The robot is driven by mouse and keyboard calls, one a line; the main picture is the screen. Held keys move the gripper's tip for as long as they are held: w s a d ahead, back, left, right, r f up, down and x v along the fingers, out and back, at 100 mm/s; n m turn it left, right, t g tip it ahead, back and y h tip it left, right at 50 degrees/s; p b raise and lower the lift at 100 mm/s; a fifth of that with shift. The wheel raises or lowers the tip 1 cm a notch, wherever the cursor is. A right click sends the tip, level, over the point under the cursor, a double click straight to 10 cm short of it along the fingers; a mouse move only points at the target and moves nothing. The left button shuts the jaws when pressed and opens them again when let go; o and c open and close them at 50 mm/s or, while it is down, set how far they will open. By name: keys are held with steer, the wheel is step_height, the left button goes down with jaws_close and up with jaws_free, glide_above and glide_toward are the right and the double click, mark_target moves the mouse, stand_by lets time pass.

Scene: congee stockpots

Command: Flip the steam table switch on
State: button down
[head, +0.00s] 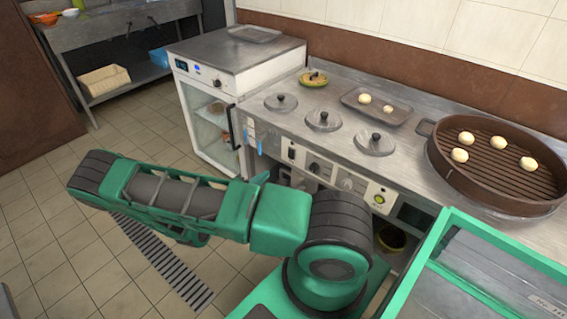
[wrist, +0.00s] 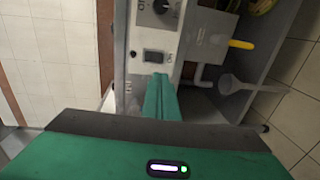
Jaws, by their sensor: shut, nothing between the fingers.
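The steam table (head: 342,146) has three round lids in its top and a front control panel. Its dark rocker switch (head: 291,154) is at the left of the panel, beside a round knob (head: 315,168). The switch also shows in the wrist view (wrist: 154,57), with an ON marking beside it. My gripper (wrist: 160,80) is shut and empty, its green fingertips just below the switch in the wrist view. I cannot tell whether they touch the panel. The switch's on or off position is too small to tell. My arm mostly hides the gripper in the head view.
A white glass-door cabinet (head: 215,135) stands left of the steam table. A brown steamer tray (head: 480,185) with several buns is on the counter at right. A small tray (head: 385,118) with two buns sits behind the lids. A yellow-handled valve (wrist: 241,44) is right of the switch.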

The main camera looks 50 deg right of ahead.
mark_target(290, 157)
steer(key=d, duration=0.4)
steer(key=d+f, duration=0.1)
steer(key=d, duration=0.4)
steer(key=w+d, duration=0.1)
steer(key=d, duration=0.3)
steer(key=shift+d+f, duration=0.35)
steer(key=shift+d, duration=0.05)
steer(key=shift+w, duration=0.1)
